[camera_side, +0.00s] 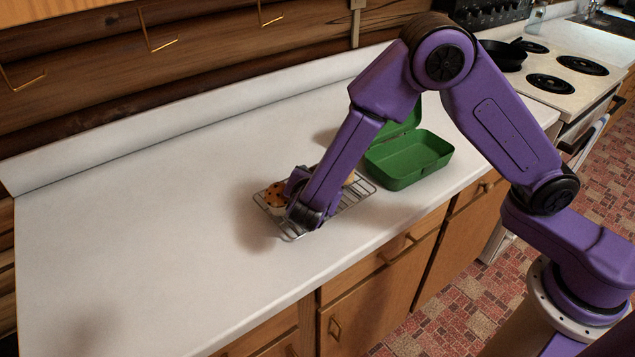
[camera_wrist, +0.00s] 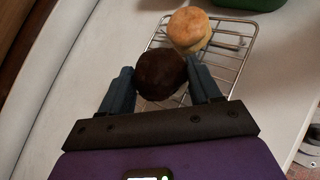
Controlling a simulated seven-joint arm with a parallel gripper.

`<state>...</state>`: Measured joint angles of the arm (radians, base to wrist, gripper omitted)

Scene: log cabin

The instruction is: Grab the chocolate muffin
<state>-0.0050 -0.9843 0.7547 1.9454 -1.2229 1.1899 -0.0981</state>
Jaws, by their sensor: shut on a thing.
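In the wrist view the dark brown chocolate muffin (camera_wrist: 161,74) sits between the two fingers of my gripper (camera_wrist: 162,84), which is shut on it, over the wire cooling rack (camera_wrist: 236,66). I cannot tell if the muffin touches the rack. In the side view my gripper (camera_side: 297,197) is low over the rack (camera_side: 291,234), and the arm hides the chocolate muffin.
A pale golden muffin (camera_wrist: 189,29) stands on the rack beyond the chocolate one. In the side view a spotted muffin (camera_side: 275,194) is at the rack's left. An open green box (camera_side: 408,160) stands behind right. The white counter (camera_side: 140,220) is clear at left.

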